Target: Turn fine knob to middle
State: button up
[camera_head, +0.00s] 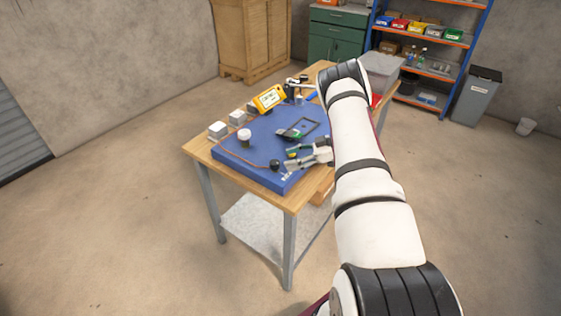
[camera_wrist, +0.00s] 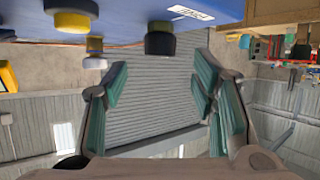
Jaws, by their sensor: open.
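The blue panel (camera_head: 235,160) lies on a wooden-topped table. A black knob (camera_head: 274,165) stands near its front corner, and a small yellow-and-dark knob (camera_head: 292,154) sits beside my gripper (camera_head: 287,159). In the wrist view the picture is upside down, with the blue panel (camera_wrist: 120,28) along the top. There a black knob (camera_wrist: 159,43) lies in line with the gap between the open, empty fingers of my gripper (camera_wrist: 157,64), with no visible contact. Two more knobs show left of it, one yellow-topped (camera_wrist: 95,46). I cannot read which knob is the fine one.
A white label (camera_wrist: 190,12) is on the panel near the black knob. My arm hides the table's right side.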

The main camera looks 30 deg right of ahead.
jog(key=shift+v, duration=2.6)
